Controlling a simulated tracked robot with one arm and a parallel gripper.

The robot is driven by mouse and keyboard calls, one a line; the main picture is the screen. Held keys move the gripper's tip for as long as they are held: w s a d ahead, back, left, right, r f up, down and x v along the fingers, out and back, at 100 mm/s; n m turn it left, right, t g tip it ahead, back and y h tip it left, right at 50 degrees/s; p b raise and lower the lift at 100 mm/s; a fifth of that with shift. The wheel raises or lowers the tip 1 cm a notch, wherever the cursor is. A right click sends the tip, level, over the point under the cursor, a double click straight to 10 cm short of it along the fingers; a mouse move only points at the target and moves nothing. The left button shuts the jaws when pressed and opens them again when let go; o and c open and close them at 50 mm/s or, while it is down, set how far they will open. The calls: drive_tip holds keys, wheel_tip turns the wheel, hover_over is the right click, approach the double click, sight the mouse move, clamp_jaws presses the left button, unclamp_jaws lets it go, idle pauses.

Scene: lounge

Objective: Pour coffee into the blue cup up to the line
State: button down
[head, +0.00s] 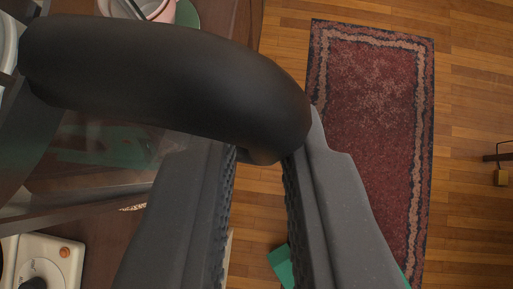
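A black curved handle (165,75) of what appears to be the coffee pot crosses the upper left. Its clear glass body (110,150) shows below and left of the handle, partly cut off. My gripper (264,150) has one finger on each side of the handle's right end and appears closed on it; the contact itself is partly hidden behind the handle. I cannot make out a coffee level. No clearly blue cup shows; a pale bluish-white rounded thing (8,45) is cut off at the left edge, and I cannot tell what it is.
A pink cup-like thing (160,10) and a green round thing (187,14) show at the top. A red rug (375,130) lies on the wooden floor at right.

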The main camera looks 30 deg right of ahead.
sight(256, 164)
drive_tip(key=shift+s+a+f, duration=0.1)
drive_tip(key=shift+a+f, duration=0.2)
drive_tip(key=shift+s+d+f+b, duration=0.1)
drive_tip(key=shift+f+b, duration=0.5)
drive_tip(key=shift+f, duration=1.2)
drive_tip(key=shift+s+d+r+n+g+h+p, duration=0.15)
drive_tip(key=shift+r+n+g+h+p, duration=0.45)
drive_tip(key=shift+p, duration=0.85)
drive_tip(key=shift+g+h, duration=0.3)
drive_tip(key=shift+d+f, duration=0.15)
drive_tip(key=shift+f, duration=2.1)
drive_tip(key=shift+s+r+n+g+h+p, duration=0.1)
drive_tip(key=shift+r+n+g+h+p, duration=0.35)
drive_tip(key=shift+p, duration=1.05)
drive_tip(key=shift+r+n+g+h+p, duration=0.35)
drive_tip(key=shift+r+h+p, duration=0.35)
drive_tip(key=shift+p, duration=1.2)
